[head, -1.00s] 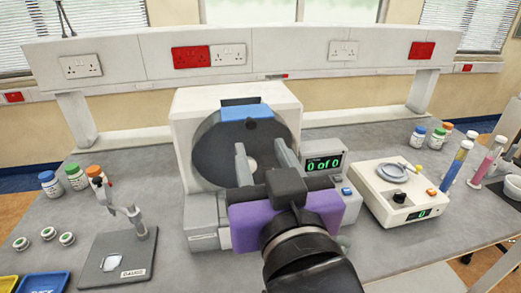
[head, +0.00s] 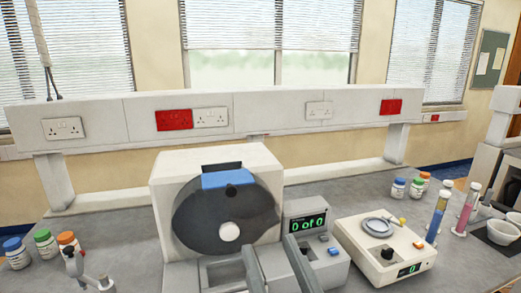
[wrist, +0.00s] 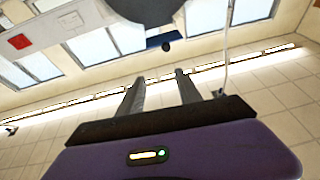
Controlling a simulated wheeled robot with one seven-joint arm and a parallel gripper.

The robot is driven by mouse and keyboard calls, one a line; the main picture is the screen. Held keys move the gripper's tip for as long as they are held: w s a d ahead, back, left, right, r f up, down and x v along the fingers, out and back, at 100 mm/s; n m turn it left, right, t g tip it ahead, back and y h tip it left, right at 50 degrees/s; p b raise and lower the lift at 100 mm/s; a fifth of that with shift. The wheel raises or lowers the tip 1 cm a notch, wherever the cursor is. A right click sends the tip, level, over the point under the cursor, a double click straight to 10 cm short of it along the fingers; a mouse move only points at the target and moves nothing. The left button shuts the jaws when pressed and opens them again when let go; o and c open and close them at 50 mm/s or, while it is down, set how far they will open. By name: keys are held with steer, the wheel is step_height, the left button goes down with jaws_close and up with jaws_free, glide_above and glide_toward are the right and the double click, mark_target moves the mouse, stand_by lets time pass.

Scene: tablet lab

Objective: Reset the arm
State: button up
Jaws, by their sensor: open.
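My gripper (head: 266,243) is at the bottom of the head view, with its two grey fingers apart and nothing between them. It stands in front of the lower part of a white tablet machine (head: 262,163) with a dark round face. A pale disc (head: 229,232) on that face shows just left of the fingers. Only the fingers show in the head view; the rest of the arm is below the picture. In the wrist view the open fingers (wrist: 158,77) are also empty, against a tilted background of windows and wall.
A display unit (head: 308,225) reading "0 of 0" stands right of the machine. Further right are a white balance (head: 345,262), several bottles and two coloured cylinders. Capped bottles (head: 43,242) and a gauge stand (head: 75,265) are at left. A raised socket rail (head: 280,122) runs behind.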

steer(key=s+d+f+m+g+h, duration=0.1)
steer(key=s+d+f+h, duration=0.1)
steer(key=s+d+f, duration=0.5)
steer(key=s+d+f+m+h, duration=0.2)
steer(key=s+d+f+h, duration=0.15)
steer(key=f, duration=0.55)
steer(key=s+d+f+g, duration=0.1)
steer(key=s+d+f, duration=0.1)
steer(key=s, duration=0.3)
steer(key=s+d+f+g+h, duration=0.1)
steer(key=s+d+f+g, duration=0.1)
steer(key=s+f, duration=0.3)
steer(key=s+d+f+g, duration=0.2)
steer(key=s+d+f, duration=0.1)
steer(key=s, duration=0.4)
steer(key=shift+d+f+m+h, duration=0.3)
steer(key=shift+d+f+h, duration=0.05)
steer(key=shift+d+f, duration=0.05)
